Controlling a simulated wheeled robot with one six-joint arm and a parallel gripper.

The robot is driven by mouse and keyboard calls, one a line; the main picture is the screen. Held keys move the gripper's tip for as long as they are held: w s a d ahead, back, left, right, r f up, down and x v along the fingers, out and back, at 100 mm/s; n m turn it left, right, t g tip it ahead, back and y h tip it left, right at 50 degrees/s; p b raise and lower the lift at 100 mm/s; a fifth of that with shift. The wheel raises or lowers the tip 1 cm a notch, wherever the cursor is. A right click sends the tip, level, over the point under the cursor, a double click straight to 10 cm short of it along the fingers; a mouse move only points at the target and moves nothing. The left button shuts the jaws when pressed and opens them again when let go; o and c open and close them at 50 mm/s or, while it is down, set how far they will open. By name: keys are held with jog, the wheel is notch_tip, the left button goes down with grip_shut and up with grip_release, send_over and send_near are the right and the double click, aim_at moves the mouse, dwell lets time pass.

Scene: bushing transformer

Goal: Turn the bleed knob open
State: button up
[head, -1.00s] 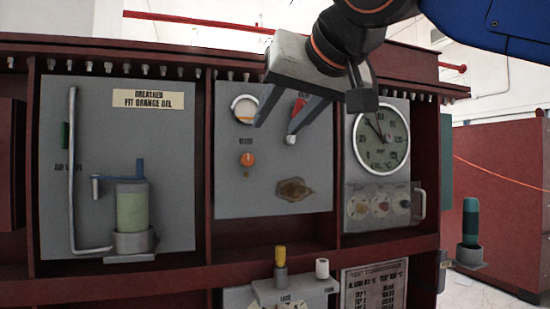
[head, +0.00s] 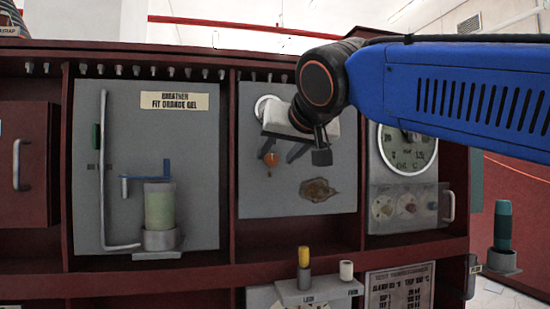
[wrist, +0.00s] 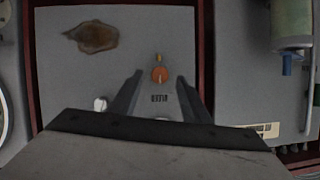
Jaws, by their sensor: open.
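The orange knob (head: 271,159) is on the grey middle panel, below the round gauge. I take it as the bleed knob. In the wrist view the orange knob (wrist: 159,75) appears upside down, with a small brass-coloured stub at it and a short dark label beside it. My gripper (head: 281,150) is open and empty in front of this panel, just above and right of the knob in the head view. In the wrist view the knob lies between the lines of the two fingers, near their tips. I cannot tell the remaining depth gap.
A brown stain (head: 318,190) marks the panel below right. A white knob (wrist: 100,104) stands beside the fingers in the wrist view. The breather jar (head: 160,207) is on the left panel. A dial (head: 408,150) and a clear-covered box (head: 408,208) are at right. Red frame posts flank the panel.

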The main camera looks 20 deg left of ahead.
aim_at(271, 160)
jog(key=shift+x, duration=1.35)
jog(key=c, duration=1)
jog(key=shift+c, duration=0.2)
